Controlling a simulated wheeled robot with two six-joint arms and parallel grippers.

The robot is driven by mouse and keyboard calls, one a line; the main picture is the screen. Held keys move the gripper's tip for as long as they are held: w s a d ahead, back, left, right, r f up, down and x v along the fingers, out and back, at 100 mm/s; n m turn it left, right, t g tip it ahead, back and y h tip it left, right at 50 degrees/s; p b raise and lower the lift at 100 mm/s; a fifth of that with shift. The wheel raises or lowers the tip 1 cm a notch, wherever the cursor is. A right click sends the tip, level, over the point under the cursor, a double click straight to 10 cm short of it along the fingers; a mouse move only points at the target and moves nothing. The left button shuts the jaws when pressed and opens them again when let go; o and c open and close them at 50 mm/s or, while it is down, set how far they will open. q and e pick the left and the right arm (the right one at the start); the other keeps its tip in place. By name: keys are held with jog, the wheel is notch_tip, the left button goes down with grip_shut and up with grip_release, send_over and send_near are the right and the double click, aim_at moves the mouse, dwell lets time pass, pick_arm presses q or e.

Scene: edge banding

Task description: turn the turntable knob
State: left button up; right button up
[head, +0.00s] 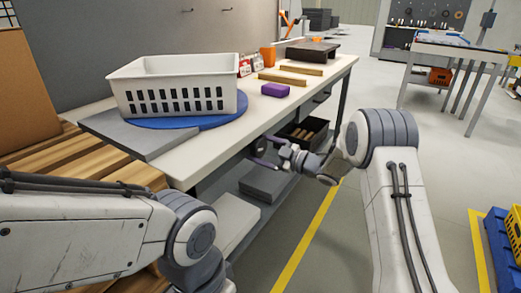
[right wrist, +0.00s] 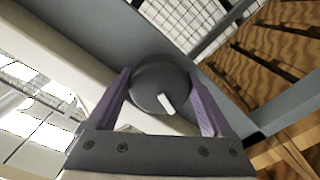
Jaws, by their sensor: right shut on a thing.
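The turntable knob (right wrist: 158,82) is a dark round dial with a white pointer mark, seen in the right wrist view. It sits on the grey front rail of the workbench. My right gripper (right wrist: 161,100) has its two purple fingers on either side of the knob and is shut on it. In the head view my right gripper (head: 262,161) is at the bench's front edge, and the knob is hard to make out there. The blue turntable (head: 215,121) lies on the bench under a white basket (head: 178,87). My left arm shows at lower left, but its gripper is out of view.
A grey board (head: 130,135) lies at the bench's near left, overhanging its edge. A purple block (head: 275,90), wooden strips (head: 290,78) and an orange cup (head: 268,57) stand farther back. A dark bin (head: 312,126) is under the bench.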

jog(key=shift+s+f, duration=0.1)
jog(key=shift+s, duration=0.05)
jog(key=o, duration=1.1)
jog(key=shift+o, duration=0.2)
jog(key=p+v, duration=0.1)
jog(key=v, duration=0.9)
jog(key=shift+s+d, duration=0.15)
jog(key=shift+d, duration=0.05)
